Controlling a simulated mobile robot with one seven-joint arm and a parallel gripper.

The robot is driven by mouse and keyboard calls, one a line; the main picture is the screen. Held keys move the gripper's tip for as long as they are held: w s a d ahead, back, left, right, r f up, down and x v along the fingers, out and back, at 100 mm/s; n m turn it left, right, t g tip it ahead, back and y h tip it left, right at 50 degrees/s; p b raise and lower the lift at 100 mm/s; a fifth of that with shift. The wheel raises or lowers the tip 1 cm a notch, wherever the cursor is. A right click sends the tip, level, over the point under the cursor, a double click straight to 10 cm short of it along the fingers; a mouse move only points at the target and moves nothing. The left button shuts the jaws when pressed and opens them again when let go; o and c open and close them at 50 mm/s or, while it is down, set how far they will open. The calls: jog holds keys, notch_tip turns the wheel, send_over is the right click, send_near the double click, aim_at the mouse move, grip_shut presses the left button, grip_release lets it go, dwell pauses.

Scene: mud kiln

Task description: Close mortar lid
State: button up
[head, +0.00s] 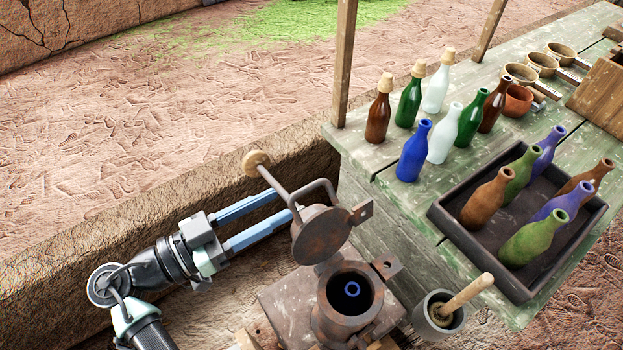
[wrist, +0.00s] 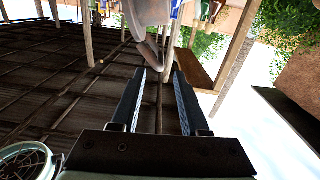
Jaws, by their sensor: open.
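The mortar (head: 335,318) is a dark rusty metal pot with an open round mouth. A blue ring, perhaps a bottle mouth, shows inside it. Its round rusty lid (head: 322,236) stands raised and tilted open above the pot. A rod with a round wooden knob (head: 256,162) and a bent metal bar (head: 318,186) rise from the lid. My gripper (head: 288,203) is open, left of the lid, its fingertips close to the rod. Contact cannot be told. In the wrist view my gripper (wrist: 158,72) shows nothing clearly held; a grey shape lies beyond the tips.
A green wooden table (head: 400,215) at the right carries several bottles and a dark tray (head: 470,255) of coloured bottles. A small grey bowl (head: 437,325) with a wooden pestle (head: 462,298) stands right of the mortar. A low mud ledge (head: 110,215) runs behind my arm.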

aim_at(297, 195)
jog(key=p+x, duration=0.1)
jog(key=x, duration=0.7)
jog(key=shift+w+d+p, duration=0.1)
jog(key=shift+d+p, duration=0.05)
jog(key=shift+p, duration=0.25)
grip_shut()
dwell(0.9)
